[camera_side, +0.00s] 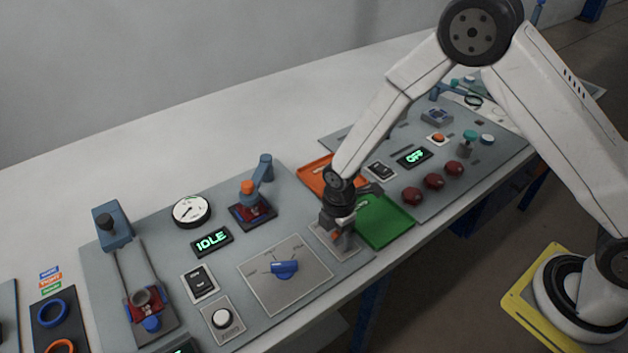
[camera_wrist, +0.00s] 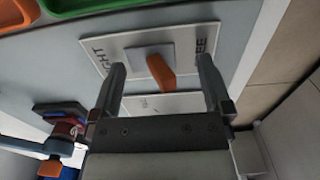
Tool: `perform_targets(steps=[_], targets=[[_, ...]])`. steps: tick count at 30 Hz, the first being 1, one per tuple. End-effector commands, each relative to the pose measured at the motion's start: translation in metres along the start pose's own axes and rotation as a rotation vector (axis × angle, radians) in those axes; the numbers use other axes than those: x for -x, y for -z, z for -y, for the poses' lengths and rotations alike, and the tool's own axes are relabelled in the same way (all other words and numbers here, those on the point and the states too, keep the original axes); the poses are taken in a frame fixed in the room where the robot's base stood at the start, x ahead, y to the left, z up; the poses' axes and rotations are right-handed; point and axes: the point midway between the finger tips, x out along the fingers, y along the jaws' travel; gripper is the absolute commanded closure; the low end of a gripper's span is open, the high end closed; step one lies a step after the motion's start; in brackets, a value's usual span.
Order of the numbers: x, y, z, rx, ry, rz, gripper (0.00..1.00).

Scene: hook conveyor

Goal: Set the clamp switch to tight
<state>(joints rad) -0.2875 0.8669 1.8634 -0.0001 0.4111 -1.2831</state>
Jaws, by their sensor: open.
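The clamp switch is an orange lever (camera_wrist: 160,72) on a small grey mount in the wrist view. Its light plate (camera_wrist: 185,38) has partly hidden lettering ending in "GHT" on the left and "EE" on the right. The lever points down and slightly right in that picture. My gripper (camera_wrist: 162,63) is open, with one finger on each side of the lever and a visible gap to both. In the side view my gripper (camera_side: 341,228) is low over the plate (camera_side: 352,250), hiding most of it; a bit of orange shows by the fingers.
A green tray (camera_side: 385,222) and an orange tray (camera_side: 312,172) lie close beside my gripper. A blue rotary knob (camera_side: 285,269) sits on a plate to the left. The "IDLE" display (camera_side: 212,242) and a dial gauge (camera_side: 191,211) are farther left. The table's front edge is near.

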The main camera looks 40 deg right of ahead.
Motion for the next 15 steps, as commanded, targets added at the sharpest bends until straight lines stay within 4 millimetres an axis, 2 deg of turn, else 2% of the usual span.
perform_targets(steps=[15], targets=[[-0.0002, -0.0002, -0.0094, 0.0, 0.0, 0.0, 0.0]])
